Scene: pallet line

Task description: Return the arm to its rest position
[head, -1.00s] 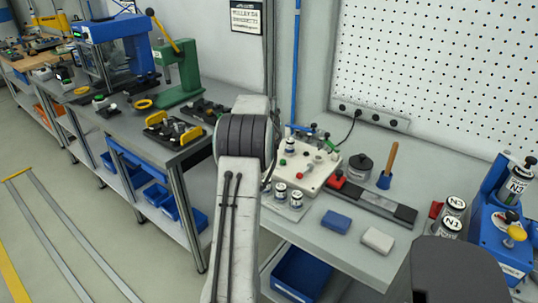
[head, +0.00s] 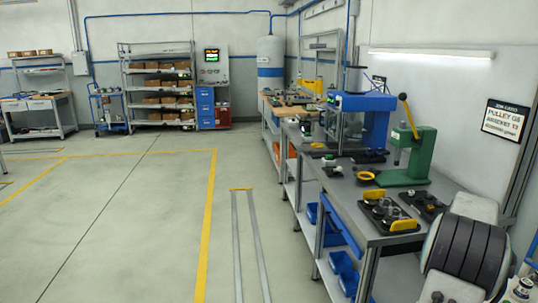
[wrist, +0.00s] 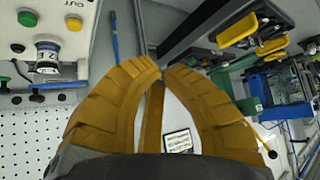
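My arm (head: 466,246) shows at the lower right of the head view, with its dark ribbed joint and pale link beside the bench. My gripper (wrist: 160,72) is not visible in the head view. In the wrist view its yellow ribbed fingers curve inward and their tips come together. Nothing is held between them; the wall and a small sign show through the space behind the tips.
A workbench (head: 375,232) with a green press (head: 408,155) and a blue machine (head: 368,120) runs along the right. A white fixture (wrist: 62,18) with buttons and a labelled can (wrist: 47,58) shows upper left in the wrist view. Open floor (head: 120,220) lies left.

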